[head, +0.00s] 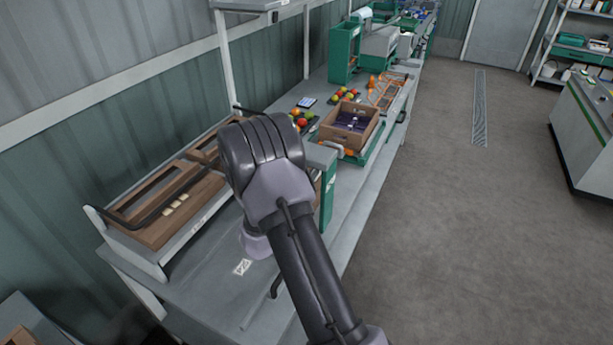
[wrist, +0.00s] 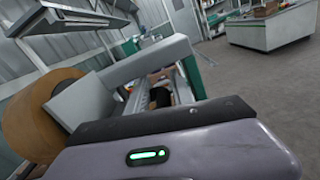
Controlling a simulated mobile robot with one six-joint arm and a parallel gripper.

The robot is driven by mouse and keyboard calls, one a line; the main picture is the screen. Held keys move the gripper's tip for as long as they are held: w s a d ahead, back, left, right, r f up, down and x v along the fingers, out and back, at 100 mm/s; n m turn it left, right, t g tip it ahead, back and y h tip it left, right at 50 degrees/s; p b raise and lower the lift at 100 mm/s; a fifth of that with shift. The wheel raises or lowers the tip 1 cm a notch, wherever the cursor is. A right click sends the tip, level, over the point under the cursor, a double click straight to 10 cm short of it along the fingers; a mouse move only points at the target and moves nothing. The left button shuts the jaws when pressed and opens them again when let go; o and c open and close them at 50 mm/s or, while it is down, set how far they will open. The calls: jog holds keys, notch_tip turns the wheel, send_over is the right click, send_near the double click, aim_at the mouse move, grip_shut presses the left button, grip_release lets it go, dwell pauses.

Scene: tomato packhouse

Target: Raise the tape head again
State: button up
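The tape head shows in the wrist view as a grey arm (wrist: 140,68), with a large tan roll of tape (wrist: 32,115) on its left. It stands just beyond my gripper (wrist: 155,130), whose grey housing with a lit green bar fills the bottom of that view. The fingers do not show, so I cannot tell whether they are open, shut or touching the tape head. In the head view my own arm covers the gripper and most of the tape head. A grey-topped green post (head: 327,195) shows just right of my wrist.
A rack with brown cardboard pieces (head: 150,235) lies to the left. Tomatoes (head: 346,93) sit farther along. The floor (head: 460,230) to the right is clear.

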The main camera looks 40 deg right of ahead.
jog(key=shift+o, duration=0.5)
jog(key=shift+f, duration=0.1)
jog(key=shift+s+a, duration=0.2)
jog(key=shift+a, duration=0.1)
jog(key=p+v, duration=0.1)
jog(key=v, duration=1.5)
jog(key=shift+a+p, duration=0.35)
jog(key=shift+a, duration=0.05)
jog(key=shift+s, duration=0.1)
